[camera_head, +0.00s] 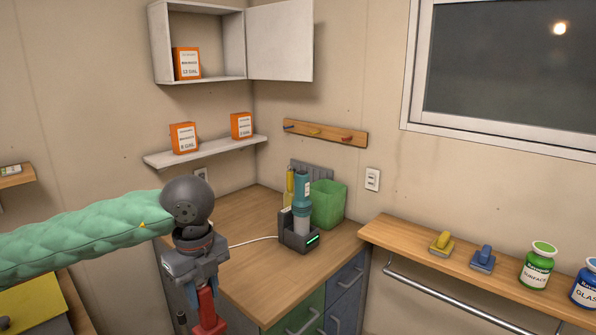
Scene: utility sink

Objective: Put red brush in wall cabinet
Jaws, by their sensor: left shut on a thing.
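The wall cabinet (202,10) hangs at the top left of centre. Its white door (281,40) stands open to the right, and an orange box (187,63) stands inside at the left. The rest of its floor looks free. My left gripper (204,293) points down at the lower left, in front of the counter. It is shut on the red brush (209,318), which hangs below it near the bottom edge. The brush's far end is partly hidden. The gripper is well below the cabinet. My right gripper is not in view.
A white shelf (210,150) with two orange boxes is under the cabinet. The wooden counter (265,270) holds a charger device (300,225) and a green bin (327,205). A right-hand shelf (400,240) bears yellow and blue brushes and bottles.

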